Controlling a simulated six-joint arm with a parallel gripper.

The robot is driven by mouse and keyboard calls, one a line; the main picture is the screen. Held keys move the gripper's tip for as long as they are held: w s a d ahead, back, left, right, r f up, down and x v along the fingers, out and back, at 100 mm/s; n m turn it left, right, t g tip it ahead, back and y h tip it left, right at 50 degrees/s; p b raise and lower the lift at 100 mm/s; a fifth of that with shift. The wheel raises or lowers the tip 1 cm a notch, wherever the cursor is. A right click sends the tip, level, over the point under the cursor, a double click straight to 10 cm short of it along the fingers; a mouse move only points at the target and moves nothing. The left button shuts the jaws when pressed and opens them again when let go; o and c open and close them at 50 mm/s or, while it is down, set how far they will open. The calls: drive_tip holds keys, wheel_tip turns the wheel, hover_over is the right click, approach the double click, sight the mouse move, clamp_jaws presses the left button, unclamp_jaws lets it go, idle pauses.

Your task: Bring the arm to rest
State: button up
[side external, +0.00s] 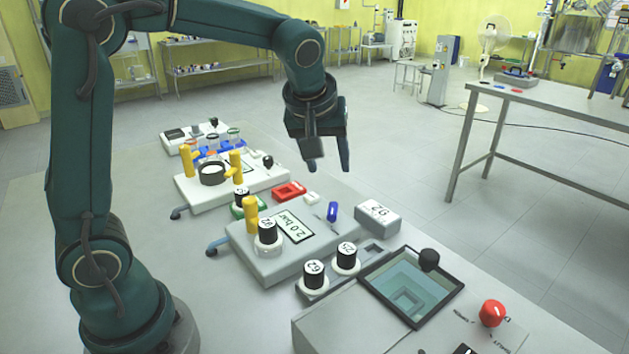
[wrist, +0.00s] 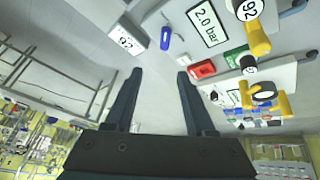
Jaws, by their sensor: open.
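My dark green arm rises from the left in the side external view and bends over the bench. My gripper (side external: 328,168) hangs above the far side of the row of devices, fingers pointing down. In the wrist view my gripper (wrist: 160,75) shows two dark fingers spread apart with nothing between them. Both fingers are clear of the devices.
A metal table (side external: 560,105) stands at right.

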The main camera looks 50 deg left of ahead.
drive_tip(key=s+d+r+m+t+h, duration=0.1)
drive_tip(key=s+d+r+m, duration=0.25)
drive_tip(key=s, duration=0.55)
drive_tip(key=s+d+f+m+h, duration=0.2)
drive_tip(key=s+f+m, duration=0.2)
drive_tip(key=s, duration=0.5)
drive_tip(key=shift+d+f+m, duration=0.35)
drive_tip(key=shift+m, duration=0.5)
